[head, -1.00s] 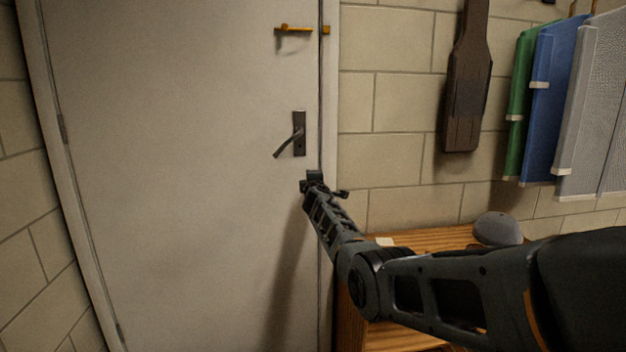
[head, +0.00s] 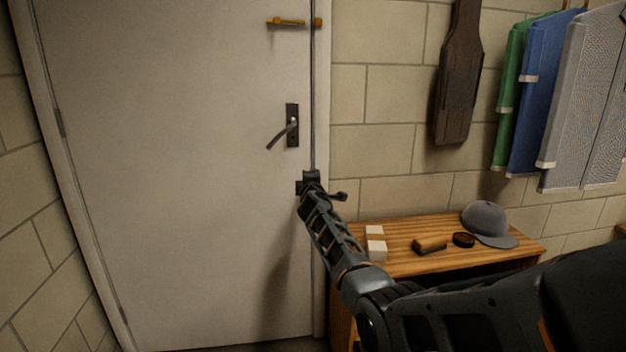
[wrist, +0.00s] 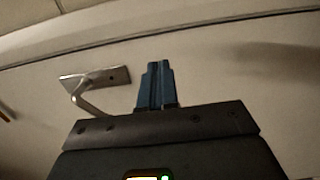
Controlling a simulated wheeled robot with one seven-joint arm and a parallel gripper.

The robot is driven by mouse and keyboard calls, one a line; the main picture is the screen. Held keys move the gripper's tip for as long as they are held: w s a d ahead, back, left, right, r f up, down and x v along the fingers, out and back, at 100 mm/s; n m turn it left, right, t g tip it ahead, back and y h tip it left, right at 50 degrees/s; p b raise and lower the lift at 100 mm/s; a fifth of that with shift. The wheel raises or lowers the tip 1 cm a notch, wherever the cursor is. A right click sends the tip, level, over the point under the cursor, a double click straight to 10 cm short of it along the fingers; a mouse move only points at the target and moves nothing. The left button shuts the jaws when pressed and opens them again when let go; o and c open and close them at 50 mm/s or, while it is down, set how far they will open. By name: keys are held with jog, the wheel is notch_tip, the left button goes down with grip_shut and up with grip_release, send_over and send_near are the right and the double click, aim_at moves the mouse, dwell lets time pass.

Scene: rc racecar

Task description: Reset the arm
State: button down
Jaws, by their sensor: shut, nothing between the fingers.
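My arm reaches from the lower right toward the door in the head view. My gripper (head: 308,180) is in front of the door's right edge, below the dark lever handle (head: 292,125). In the wrist view my gripper's blue-grey fingers (wrist: 156,84) are together with nothing between them. The lever handle also shows in the wrist view (wrist: 95,79), left of the fingers and apart from them. Whether my gripper touches the door cannot be told.
The grey door (head: 170,150) is closed, with a brass bolt (head: 290,22) above the handle. A wooden bench (head: 410,262) at the right holds a grey cap (head: 486,220), a brush (head: 430,244), a round tin (head: 463,239) and pale blocks (head: 376,248).

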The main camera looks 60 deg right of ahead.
jog(key=p+v, duration=0.1)
jog(key=v, duration=0.4)
jog(key=shift+s+a+p, duration=0.1)
jog(key=shift+s+p, duration=0.2)
jog(key=shift+s, duration=0.05)
